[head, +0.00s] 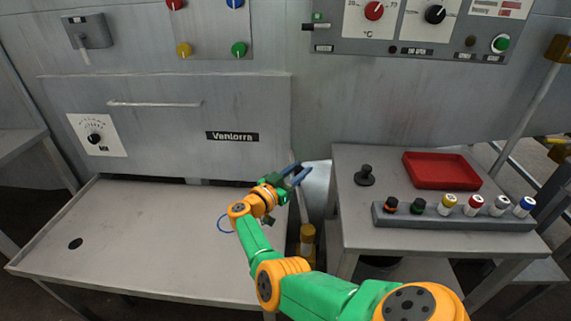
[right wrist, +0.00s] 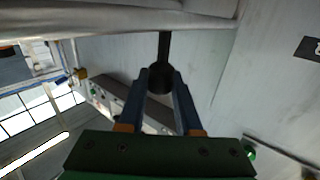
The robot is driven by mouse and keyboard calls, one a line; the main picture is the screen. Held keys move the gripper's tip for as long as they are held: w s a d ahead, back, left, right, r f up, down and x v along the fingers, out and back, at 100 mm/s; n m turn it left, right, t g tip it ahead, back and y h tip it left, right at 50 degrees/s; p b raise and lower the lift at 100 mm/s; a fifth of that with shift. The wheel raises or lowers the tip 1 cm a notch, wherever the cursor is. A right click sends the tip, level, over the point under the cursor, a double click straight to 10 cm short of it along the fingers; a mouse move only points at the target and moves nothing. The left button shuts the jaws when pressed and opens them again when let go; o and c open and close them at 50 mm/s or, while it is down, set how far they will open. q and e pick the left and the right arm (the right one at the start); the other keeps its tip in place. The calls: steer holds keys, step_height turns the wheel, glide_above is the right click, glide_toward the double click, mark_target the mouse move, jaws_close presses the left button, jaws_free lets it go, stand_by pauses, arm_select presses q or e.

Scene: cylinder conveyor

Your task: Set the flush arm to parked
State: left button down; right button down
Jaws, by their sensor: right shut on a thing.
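A black lever with a thick knob (right wrist: 160,79) shows in the right wrist view. Its thin rod runs up to a grey edge; I take it to be the flush arm. My right gripper (head: 297,173) is at the gap between the left bench and the right table in the head view. In the right wrist view its blue fingers (right wrist: 161,82) are shut on the knob. In the head view the lever cannot be made out behind the gripper, and no parked mark is readable. My left gripper is not in view.
A grey bench (head: 140,240) is mostly clear. A yellow post (head: 307,240) stands in the gap.

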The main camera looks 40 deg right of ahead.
steer(key=shift+s+d+m+g+b, duration=1.05)
steer(key=shift+g+b, duration=0.35)
steer(key=shift+g, duration=0.2)
steer(key=c, duration=0.8)
jaws_free()
steer(key=shift+c, duration=0.2)
steer(key=shift+o, duration=1.3)
steer(key=shift+s+d, duration=0.1)
steer(key=shift+d, duration=0.1)
